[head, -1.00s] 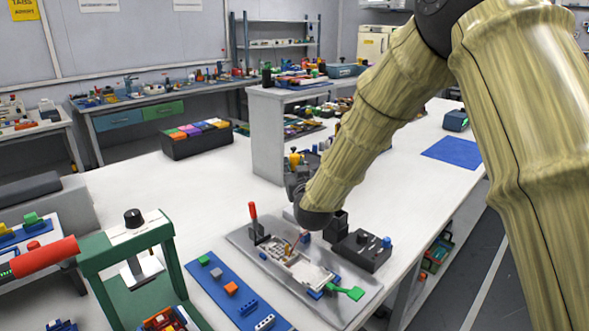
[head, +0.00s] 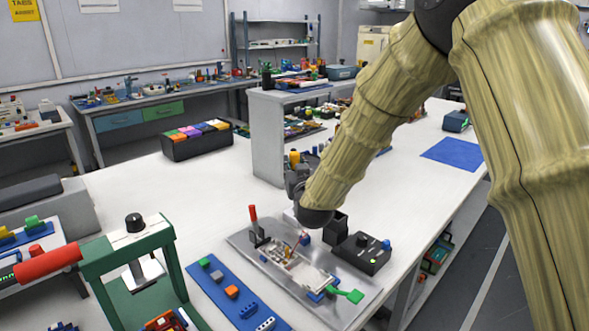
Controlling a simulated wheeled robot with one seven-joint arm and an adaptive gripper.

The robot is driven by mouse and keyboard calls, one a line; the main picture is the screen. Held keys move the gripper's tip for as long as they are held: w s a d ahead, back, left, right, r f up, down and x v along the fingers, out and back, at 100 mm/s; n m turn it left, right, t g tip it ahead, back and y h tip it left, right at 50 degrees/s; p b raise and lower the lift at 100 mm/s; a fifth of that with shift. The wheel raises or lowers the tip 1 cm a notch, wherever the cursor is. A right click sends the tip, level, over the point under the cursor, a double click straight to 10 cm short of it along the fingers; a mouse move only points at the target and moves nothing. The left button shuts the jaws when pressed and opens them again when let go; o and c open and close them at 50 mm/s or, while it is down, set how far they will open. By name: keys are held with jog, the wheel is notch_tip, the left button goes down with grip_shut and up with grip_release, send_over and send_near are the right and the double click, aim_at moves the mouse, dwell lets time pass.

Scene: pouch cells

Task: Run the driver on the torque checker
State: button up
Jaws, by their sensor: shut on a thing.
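A black box with a knob and a blue button (head: 362,254), likely the torque checker, sits at the plate's right. An open black holder (head: 335,228) stands behind it.
A red-handled toggle clamp (head: 254,222) stands at the plate's back left, and a green lever (head: 350,295) at its front. A blue strip (head: 232,302) with small blocks lies left. A green press frame (head: 130,250) stands nearer.

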aim_at(295, 153)
jog(key=shift+r+p, duration=1.4)
jog(key=shift+r, duration=1.4)
